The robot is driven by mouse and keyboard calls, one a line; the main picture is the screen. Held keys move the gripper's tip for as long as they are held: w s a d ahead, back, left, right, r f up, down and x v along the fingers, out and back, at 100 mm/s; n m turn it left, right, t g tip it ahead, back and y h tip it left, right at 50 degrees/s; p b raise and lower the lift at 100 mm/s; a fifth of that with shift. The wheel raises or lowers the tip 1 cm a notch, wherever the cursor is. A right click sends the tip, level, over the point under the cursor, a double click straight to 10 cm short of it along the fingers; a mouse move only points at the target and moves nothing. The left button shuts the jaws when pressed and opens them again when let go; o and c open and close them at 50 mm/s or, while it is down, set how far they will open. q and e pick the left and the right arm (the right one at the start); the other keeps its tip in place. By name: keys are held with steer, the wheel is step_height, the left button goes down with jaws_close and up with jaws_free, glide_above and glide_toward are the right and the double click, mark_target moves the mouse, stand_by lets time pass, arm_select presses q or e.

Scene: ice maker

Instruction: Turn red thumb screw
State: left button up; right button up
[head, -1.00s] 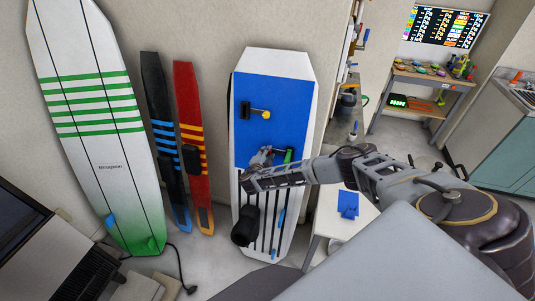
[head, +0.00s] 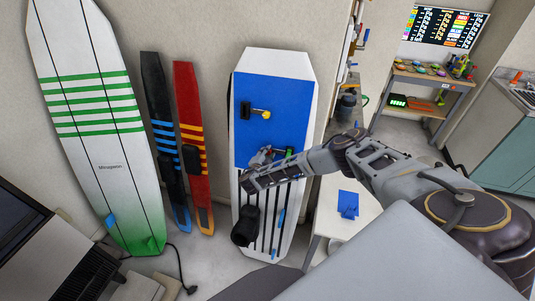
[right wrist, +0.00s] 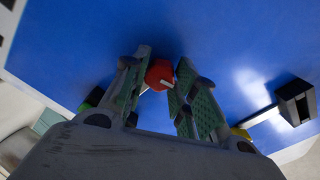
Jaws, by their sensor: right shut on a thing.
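The red thumb screw (right wrist: 160,74) shows in the right wrist view against a blue panel (right wrist: 90,40). My right gripper (right wrist: 160,82) has its two green-padded fingers closed on the screw from both sides. A white stripe shows on the screw's lower edge. In the head view my right gripper (head: 264,156) is at the lower part of the blue panel (head: 270,92) on the upright white board (head: 297,63). The screw is hard to make out there behind the fingers. My left gripper is not in view.
A black block with a yellow-ended handle (head: 260,113) is on the panel above my gripper. A green handle (head: 288,153) is close on the right. Red (head: 188,110) and black (head: 157,95) boards lean left of the white board. A small white table (head: 343,225) stands at right.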

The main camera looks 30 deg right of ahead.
steer(key=shift+a+f+n, duration=0.2)
steer(key=shift+a+n, duration=0.15)
steer(key=shift+n, duration=0.55)
steer(key=shift+s+d, duration=0.1)
steer(key=shift+d, duration=0.05)
steer(key=o, duration=0.7)
steer(key=shift+r, duration=0.15)
steer(key=shift+d, duration=0.1)
steer(key=shift+v, duration=2.9)
